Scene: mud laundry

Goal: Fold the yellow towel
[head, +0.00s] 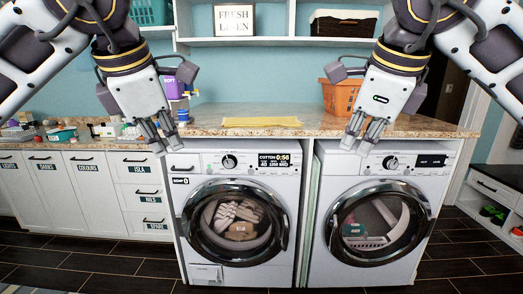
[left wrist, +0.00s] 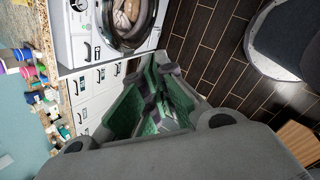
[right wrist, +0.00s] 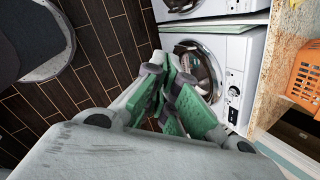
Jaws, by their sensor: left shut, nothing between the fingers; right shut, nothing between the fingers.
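My left gripper (head: 164,146) is shut and empty in front of the counter, left of the towel. It also shows in the left wrist view (left wrist: 150,105), over the floor. My right gripper (head: 358,142) is shut and empty in front of the counter, right of the towel. It also shows in the right wrist view (right wrist: 170,95). Neither gripper touches the towel.
The countertop (head: 220,113) around the towel is mostly clear. An orange basket (head: 342,96) stands at the right on it; purple and blue bottles (head: 176,88) stand at the left. Two machines (head: 238,215) (head: 375,215) stand below. A shelf with a sign (head: 234,20) hangs above.

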